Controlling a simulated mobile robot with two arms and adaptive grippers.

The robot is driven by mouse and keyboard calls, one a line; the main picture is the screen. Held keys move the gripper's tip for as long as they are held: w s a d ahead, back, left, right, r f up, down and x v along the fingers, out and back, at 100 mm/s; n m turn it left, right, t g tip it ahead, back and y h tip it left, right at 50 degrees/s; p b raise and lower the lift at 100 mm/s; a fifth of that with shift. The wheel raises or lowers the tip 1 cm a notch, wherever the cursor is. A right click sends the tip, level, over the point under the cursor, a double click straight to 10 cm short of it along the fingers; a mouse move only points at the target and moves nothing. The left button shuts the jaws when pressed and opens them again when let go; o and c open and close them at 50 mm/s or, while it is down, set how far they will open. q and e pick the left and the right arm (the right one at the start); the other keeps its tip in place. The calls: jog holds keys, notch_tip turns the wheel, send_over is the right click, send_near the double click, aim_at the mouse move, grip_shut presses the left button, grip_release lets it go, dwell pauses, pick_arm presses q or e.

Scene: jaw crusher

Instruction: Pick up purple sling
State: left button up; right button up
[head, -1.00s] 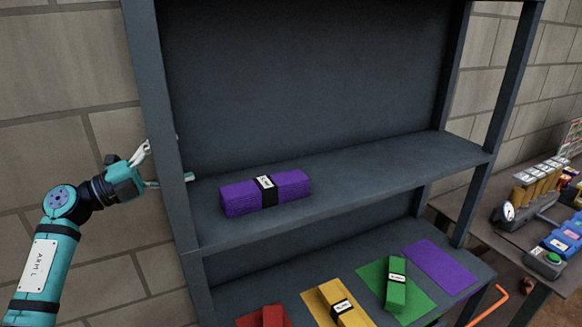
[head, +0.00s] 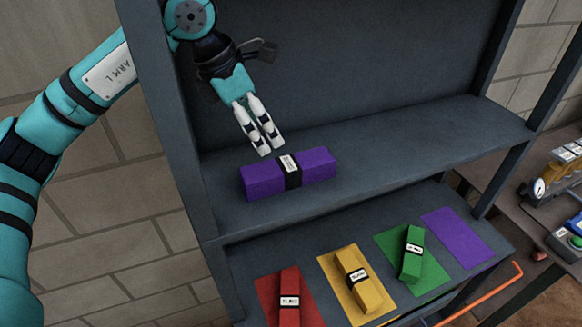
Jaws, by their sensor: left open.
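The purple sling (head: 320,165) is a folded bundle with a black band and white label around its middle. It lies on the upper grey shelf (head: 420,150). My left gripper (head: 268,146) is above and just behind the bundle, fingers pointing down, a little left of the band. It is open with nothing between its pale fingers. Whether the fingertips touch the sling or sit just behind it is hard to tell. My right gripper is not in view.
On the lower shelf, red (head: 289,290), yellow (head: 352,275) and green (head: 411,252) slings lie on matching mats; a purple mat (head: 458,237) is bare. The rack's left post (head: 172,150) stands beside my left arm. A table with devices (head: 555,190) is at right.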

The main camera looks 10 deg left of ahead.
pick_arm(q)
send_over(287, 164)
jog(key=s+a, duration=0.2)
jog(key=s, duration=0.1)
notch_tip(287, 164, down, 5)
jog(key=shift+w+a+f, duration=0.15)
jog(key=shift+w+d+f, duration=0.2)
jog(key=shift+w+f, duration=0.15)
jog(key=shift+f, duration=0.25)
jog(key=shift+w+d+f, duration=0.2)
jog(key=shift+w+f, duration=0.1)
jog(key=shift+f, duration=0.25)
jog(key=shift+d+f, duration=0.1)
jog(key=shift+f, duration=0.4)
jog(key=x, duration=0.3)
jog(key=b+x, duration=0.1)
jog(key=shift+w+d+f, duration=0.2)
jog(key=shift+w, duration=0.25)
jog(key=shift+c, duration=0.5)
jog(key=shift+r, duration=0.1)
jog(key=c, duration=1.1)
grip_shut()
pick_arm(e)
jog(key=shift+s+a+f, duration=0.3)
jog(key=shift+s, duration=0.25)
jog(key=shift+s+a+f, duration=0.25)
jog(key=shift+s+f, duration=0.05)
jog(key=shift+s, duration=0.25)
